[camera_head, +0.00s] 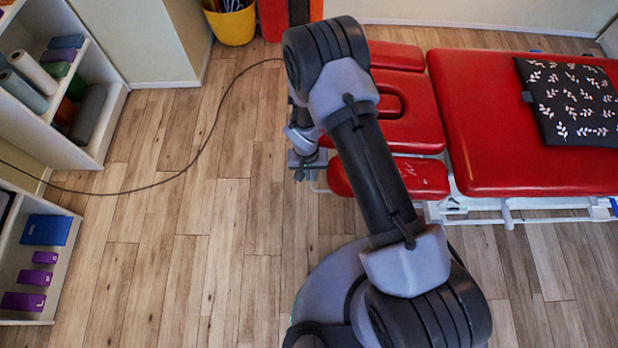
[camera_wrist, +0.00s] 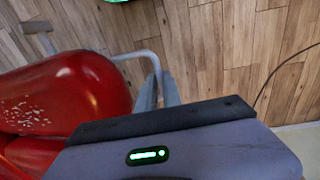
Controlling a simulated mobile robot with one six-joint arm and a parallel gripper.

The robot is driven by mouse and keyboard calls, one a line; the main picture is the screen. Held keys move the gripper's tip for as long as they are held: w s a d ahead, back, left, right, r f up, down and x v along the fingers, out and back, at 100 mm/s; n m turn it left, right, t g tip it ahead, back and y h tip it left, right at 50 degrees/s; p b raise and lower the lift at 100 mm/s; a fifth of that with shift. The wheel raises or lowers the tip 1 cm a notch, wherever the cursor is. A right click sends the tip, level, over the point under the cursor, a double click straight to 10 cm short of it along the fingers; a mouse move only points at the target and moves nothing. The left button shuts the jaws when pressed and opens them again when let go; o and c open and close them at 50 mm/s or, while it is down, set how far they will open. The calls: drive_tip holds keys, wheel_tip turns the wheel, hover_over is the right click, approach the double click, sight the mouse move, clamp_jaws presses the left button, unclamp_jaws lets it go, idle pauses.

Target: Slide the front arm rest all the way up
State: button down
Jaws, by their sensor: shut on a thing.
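The front arm rest (camera_head: 424,178) is a red pad at the near side of the red treatment table's head end, partly behind my arm in the head view. In the wrist view its glossy red pad (camera_wrist: 85,85) fills the left side, with worn pale flecks on it. A pale bent tube (camera_wrist: 138,54) runs from beside the pad to my gripper (camera_wrist: 158,88). My gripper is shut on this tube; the exact contact is partly hidden by the gripper body. In the head view my gripper (camera_head: 303,162) is small, just left of the pad.
The red table (camera_head: 480,120) extends right, with a dark leaf-patterned cushion (camera_head: 570,98) on it. A black cable (camera_head: 190,160) crosses the wooden floor at left. Shelves (camera_head: 108,130) stand along the left, and a yellow bucket (camera_head: 232,25) at the back. Floor left of my gripper is otherwise clear.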

drive_tip(key=shift+d+r+p, duration=0.15)
drive_tip(key=shift+r+p, duration=0.25)
drive_tip(key=shift+r, duration=1.4)
drive_tip(key=c, duration=1.5)
unclamp_jaws()
drive_tip(key=shift+r, duration=0.1)
drive_tip(key=r+p, duration=0.1)
drive_tip(key=r, duration=0.4)
drive_tip(key=a+r+p, duration=0.1)
drive_tip(key=r+p, duration=0.1)
drive_tip(key=r, duration=0.4)
drive_tip(key=r+p, duration=0.1)
drive_tip(key=r, duration=0.5)
drive_tip(key=shift+a+r+p, duration=0.1)
drive_tip(key=shift+a+p, duration=0.05)
drive_tip(key=shift+p, duration=0.2)
